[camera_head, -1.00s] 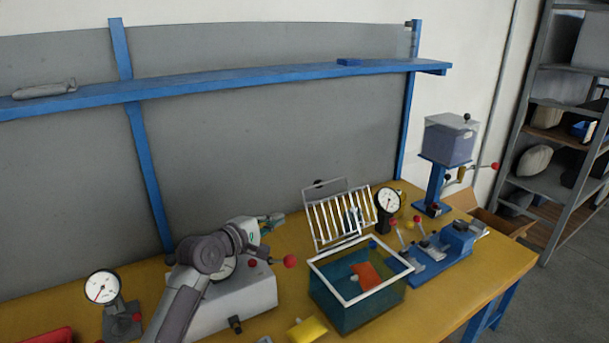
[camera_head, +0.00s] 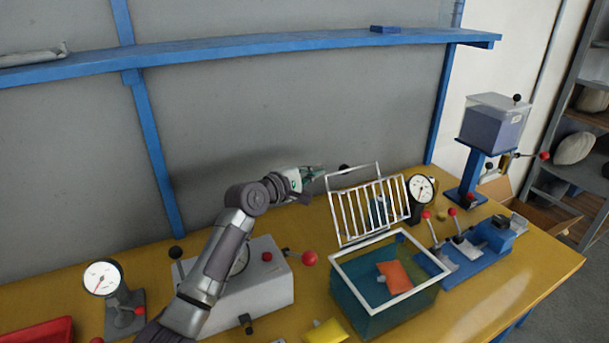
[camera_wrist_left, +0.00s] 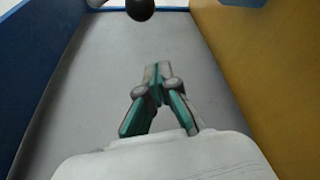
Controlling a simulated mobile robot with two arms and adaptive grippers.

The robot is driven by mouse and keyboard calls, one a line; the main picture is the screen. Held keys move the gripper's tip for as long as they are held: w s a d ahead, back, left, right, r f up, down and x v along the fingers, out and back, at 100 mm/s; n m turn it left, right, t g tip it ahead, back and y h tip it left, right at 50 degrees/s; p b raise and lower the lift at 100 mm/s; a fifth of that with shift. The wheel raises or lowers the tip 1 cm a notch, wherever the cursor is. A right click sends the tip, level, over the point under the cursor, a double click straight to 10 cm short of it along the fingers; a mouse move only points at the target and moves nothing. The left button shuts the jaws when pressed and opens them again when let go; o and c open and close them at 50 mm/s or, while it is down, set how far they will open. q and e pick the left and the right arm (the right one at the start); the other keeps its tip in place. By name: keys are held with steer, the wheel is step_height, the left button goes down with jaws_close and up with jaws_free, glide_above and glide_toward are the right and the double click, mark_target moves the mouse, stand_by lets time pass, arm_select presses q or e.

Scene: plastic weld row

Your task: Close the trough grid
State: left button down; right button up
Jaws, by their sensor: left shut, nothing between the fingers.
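The trough (camera_head: 375,307) is a teal, see-through box with a white rim on the yellow bench. Its white barred grid (camera_head: 370,211) stands raised and open at the back edge of the trough, leaning back. An orange piece (camera_head: 395,277) shows inside the trough. My left gripper (camera_head: 318,173) is at the upper left of the raised grid, close to its frame; I cannot tell whether it touches. In the left wrist view the fingers (camera_wrist_left: 155,72) are shut with nothing between them, and a black knob (camera_wrist_left: 140,9) shows beyond them. My right gripper is not in view.
A grey machine (camera_head: 258,275) with a red knob stands under my left arm. A dial gauge (camera_head: 421,189) is right of the grid. A blue fixture with levers (camera_head: 480,247) stands right of the trough. A yellow bag (camera_head: 325,332) lies in front.

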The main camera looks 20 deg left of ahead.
arm_select(q)
steer(key=d, duration=0.1)
steer(key=d+p, duration=0.2)
steer(key=d, duration=0.1)
steer(key=shift+w+d+r, duration=0.1)
steer(key=shift+w+r, duration=0.2)
steer(key=shift+r, duration=0.1)
